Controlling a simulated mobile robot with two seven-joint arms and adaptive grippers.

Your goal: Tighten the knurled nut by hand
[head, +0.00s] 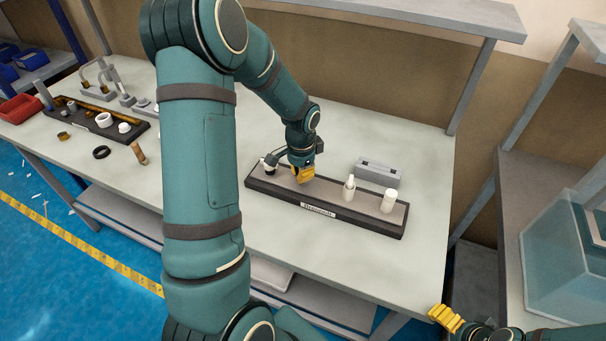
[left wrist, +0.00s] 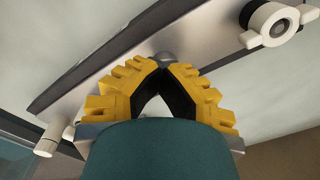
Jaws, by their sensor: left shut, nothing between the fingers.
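My left gripper (head: 304,178) is low over the dark-edged tray (head: 325,210) on the table. In the left wrist view its yellow fingers (left wrist: 163,66) meet at the tips and hold nothing. A small grey rounded part (left wrist: 163,57) shows right at the fingertips; whether they touch it I cannot tell. A white fitting with a dark round opening (left wrist: 272,26) stands at one end of the tray, and shows at the left end in the head view (head: 270,164). I cannot make out knurling on any part. My right gripper (head: 446,318) is at the lower right, off the table.
A white nozzle-like part (head: 349,188) and a white cylinder (head: 389,202) stand on the tray's right half. A grey block (head: 378,172) lies behind it. Another parts tray (head: 100,122) and loose rings are at the left. The table's right end is clear.

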